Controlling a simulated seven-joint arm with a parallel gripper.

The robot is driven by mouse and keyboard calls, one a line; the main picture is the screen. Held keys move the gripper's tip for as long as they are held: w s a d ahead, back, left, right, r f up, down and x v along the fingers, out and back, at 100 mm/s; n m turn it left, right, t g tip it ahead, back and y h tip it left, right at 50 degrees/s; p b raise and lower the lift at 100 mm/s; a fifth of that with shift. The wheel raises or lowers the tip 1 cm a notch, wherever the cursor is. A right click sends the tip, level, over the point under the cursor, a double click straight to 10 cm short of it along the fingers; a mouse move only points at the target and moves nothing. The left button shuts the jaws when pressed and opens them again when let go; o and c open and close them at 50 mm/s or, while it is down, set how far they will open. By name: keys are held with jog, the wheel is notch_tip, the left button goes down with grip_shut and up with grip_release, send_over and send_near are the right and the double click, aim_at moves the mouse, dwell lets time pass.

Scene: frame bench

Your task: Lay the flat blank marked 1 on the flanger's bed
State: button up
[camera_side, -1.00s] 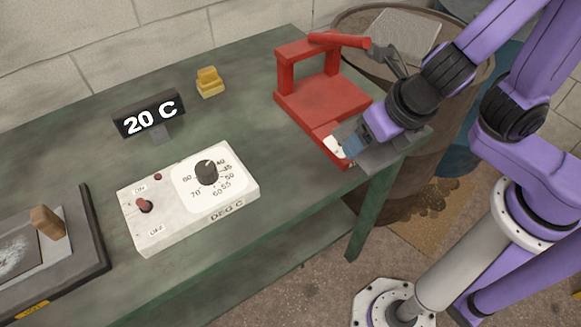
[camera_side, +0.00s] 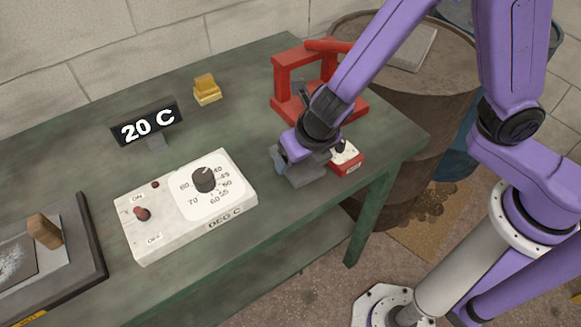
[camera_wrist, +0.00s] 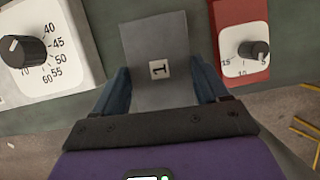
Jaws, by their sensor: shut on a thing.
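The flat grey blank (camera_wrist: 152,35) bears a white label reading 1. In the wrist view it lies between the two blue fingers of my gripper (camera_wrist: 161,88), which is shut on it, and it extends beyond the fingertips.
The white control box (camera_side: 152,237) has a dial and switch. A 20 C display (camera_side: 148,124) and a yellow block (camera_side: 206,90) stand behind it. A dark-framed plate with a wooden handle (camera_side: 44,231) lies far left.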

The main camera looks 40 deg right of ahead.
aim_at(290, 171)
jog(key=shift+w+a+f, duration=0.3)
jog(key=shift+w+f, duration=0.1)
jog(key=shift+f, duration=0.2)
jog(key=x, duration=0.2)
jog(key=shift+a+f, duration=0.2)
jog(key=shift+f, duration=0.25)
jog(key=shift+s+f, duration=0.1)
jog(key=shift+f, duration=0.35)
jog(key=shift+f, duration=0.2)
jog(key=o, duration=1.3)
jog(key=shift+c, duration=0.2)
jog(key=v, duration=1.7)
jog(key=shift+r, duration=0.2)
jog(key=shift+s+d, duration=0.1)
jog(key=shift+d, duration=0.05)
